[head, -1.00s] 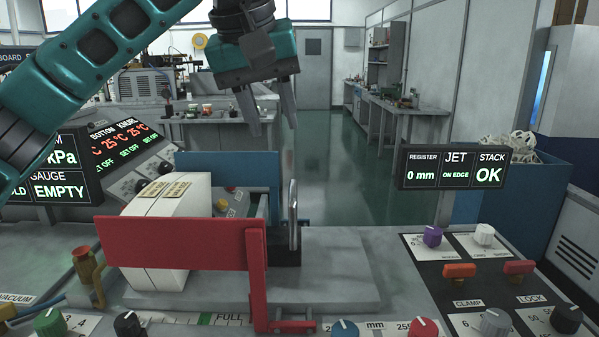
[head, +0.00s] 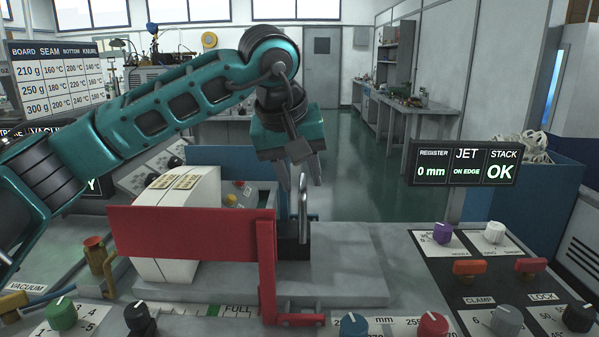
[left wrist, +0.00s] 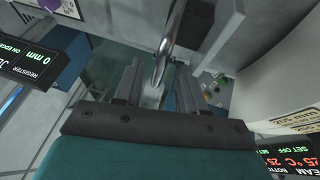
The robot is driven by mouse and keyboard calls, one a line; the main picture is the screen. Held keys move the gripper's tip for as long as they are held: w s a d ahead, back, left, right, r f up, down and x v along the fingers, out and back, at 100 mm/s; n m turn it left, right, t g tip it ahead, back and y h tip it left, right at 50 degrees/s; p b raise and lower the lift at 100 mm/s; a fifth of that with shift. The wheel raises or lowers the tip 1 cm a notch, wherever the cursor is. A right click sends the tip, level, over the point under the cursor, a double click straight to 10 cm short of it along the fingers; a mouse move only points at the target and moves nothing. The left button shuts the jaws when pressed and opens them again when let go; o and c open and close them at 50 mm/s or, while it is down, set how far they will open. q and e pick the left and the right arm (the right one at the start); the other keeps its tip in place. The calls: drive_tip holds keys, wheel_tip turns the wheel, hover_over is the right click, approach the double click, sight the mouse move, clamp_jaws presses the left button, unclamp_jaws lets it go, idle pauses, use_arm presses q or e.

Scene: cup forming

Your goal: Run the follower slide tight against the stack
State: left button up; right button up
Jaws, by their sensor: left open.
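The follower slide is a dark block (head: 293,243) with an upright metal loop handle (head: 304,218), standing right of the stack. The stack (head: 182,212) is a white, curved-topped block of blanks with labels on top, partly hidden behind a red plate. A space shows between stack and slide, though the red plate hides its lower part. My left gripper (head: 300,186) is open, pointing down, with its fingertips around the height of the handle's top. In the left wrist view, the handle (left wrist: 168,45) lies between or just beyond the open fingers (left wrist: 158,88); contact cannot be told.
The red plate (head: 190,233) and its upright stand in front of the stack. A display (head: 463,165) reads register 0 mm, jet on edge, stack OK. Knobs and red switches (head: 468,267) fill the right panel. The grey deck right of the slide is clear.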

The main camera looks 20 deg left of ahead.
use_arm(q)
clamp_jaws()
idle(0.6)
